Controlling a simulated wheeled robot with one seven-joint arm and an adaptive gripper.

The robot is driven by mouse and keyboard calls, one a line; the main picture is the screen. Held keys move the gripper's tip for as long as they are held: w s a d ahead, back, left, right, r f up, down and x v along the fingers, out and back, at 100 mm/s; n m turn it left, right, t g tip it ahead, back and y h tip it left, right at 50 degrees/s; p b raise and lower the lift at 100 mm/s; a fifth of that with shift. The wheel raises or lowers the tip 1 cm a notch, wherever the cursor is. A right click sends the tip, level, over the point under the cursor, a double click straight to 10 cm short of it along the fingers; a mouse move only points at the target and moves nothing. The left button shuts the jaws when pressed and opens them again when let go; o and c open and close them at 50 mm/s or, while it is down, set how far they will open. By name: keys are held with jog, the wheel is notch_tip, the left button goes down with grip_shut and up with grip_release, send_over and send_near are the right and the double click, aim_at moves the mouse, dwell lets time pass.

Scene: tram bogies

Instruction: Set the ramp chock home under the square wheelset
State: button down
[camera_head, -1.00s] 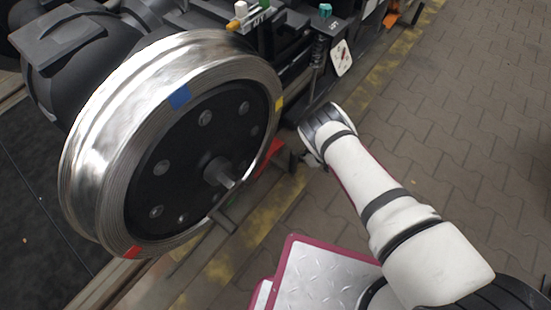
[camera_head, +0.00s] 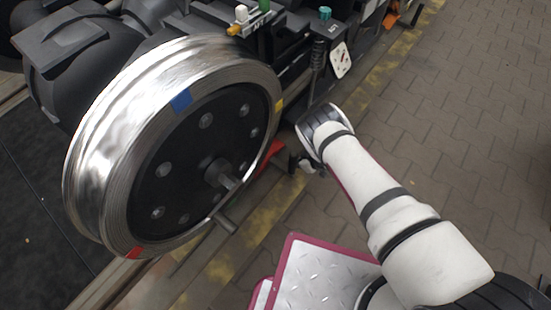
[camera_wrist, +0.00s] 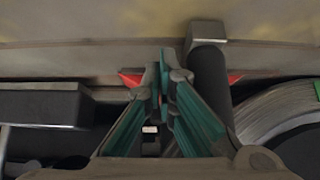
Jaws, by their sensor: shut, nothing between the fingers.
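The large silvery wheel (camera_head: 90,170) of the wheelset stands upright on the left of the head view, with a dark hub disc and blue, yellow and red marks. A red piece (camera_head: 270,153), probably the ramp chock, sits low beside its right edge, mostly hidden. In the wrist view, red tips (camera_wrist: 234,77) show on both sides of my gripper (camera_wrist: 160,75). Its teal fingers are shut and empty, beside a dark cylindrical bar with a grey block end. In the head view my gripper (camera_head: 302,163) is just right of the red piece; contact cannot be told.
A dark bar (camera_head: 226,222) sticks out low near the wheel. The dark bogie frame (camera_head: 300,55) carries small coloured fittings and a hanging tag (camera_head: 341,60). A worn yellow line (camera_head: 245,245) runs along the paving. The paved floor (camera_head: 450,110) at right is clear.

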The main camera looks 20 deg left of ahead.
jog(key=shift+s+a, duration=0.3)
jog(key=shift+s, duration=0.4)
jog(key=shift+p, duration=0.3)
jog(key=shift+s+a+p, duration=0.25)
jog(key=shift+s, duration=0.35)
jog(key=shift+s+a+p, duration=0.25)
jog(key=shift+s, duration=0.4)
jog(key=shift+s+a+p, duration=0.25)
jog(key=shift+s, duration=0.6)
jog(key=shift+w+d+b, duration=0.25)
jog(key=shift+w+b, duration=0.25)
jog(key=shift+w, duration=0.25)
jog(key=shift+w+d+b, duration=0.25)
jog(key=shift+w+b, duration=0.3)
jog(key=shift+w, duration=0.15)
jog(key=shift+w+d+b, duration=0.25)
jog(key=shift+w+b, duration=0.25)
jog(key=shift+w, duration=0.25)
jog(key=shift+w+d, duration=0.2)
jog(key=shift+w, duration=0.3)
jog(key=shift+w+d, duration=0.15)
jog(key=shift+w, duration=0.3)
